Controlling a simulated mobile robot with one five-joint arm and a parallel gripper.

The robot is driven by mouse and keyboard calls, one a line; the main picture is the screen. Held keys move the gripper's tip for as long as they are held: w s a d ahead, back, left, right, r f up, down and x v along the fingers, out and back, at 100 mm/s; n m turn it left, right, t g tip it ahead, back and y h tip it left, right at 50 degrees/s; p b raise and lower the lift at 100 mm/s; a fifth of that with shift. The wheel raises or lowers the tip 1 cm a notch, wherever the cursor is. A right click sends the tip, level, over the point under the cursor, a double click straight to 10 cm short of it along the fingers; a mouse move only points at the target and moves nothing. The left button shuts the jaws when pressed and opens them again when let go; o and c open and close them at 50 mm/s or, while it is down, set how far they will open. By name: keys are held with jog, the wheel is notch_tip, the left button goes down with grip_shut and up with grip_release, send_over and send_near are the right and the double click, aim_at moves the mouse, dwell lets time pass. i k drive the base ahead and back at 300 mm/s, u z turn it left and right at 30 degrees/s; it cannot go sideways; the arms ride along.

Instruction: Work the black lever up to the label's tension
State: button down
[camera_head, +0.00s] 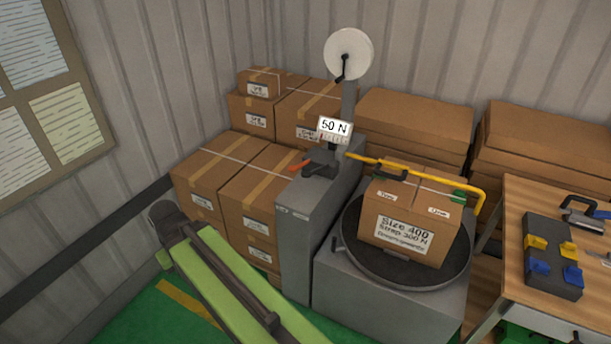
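A carton (408,222) stands on the round black turntable (462,262). Its label (402,233) reads "Size 400" and "Strap 300 N", with a smaller line I cannot read surely. A tensioning tool on the grey cabinet (312,225) has a dark, black-looking lever (320,170) and an orange lever (299,166). The tension sign above (334,127) reads "50 N". A yellow bar (440,180) with a black grip (390,173) passes over the carton. My green arm is at lower left, apart from the tool; no gripper fingers show.
A white reel (349,54) with a black crank stands on a post behind the cabinet. Stacked cartons (215,170) are left and behind. A wooden table (517,265) with clamps is at right. Green floor (140,315) shows at lower left.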

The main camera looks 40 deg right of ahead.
aim_at(304, 174)
jog(key=z, duration=0.15)
jog(key=i, duration=0.95)
jog(key=u, duration=0.1)
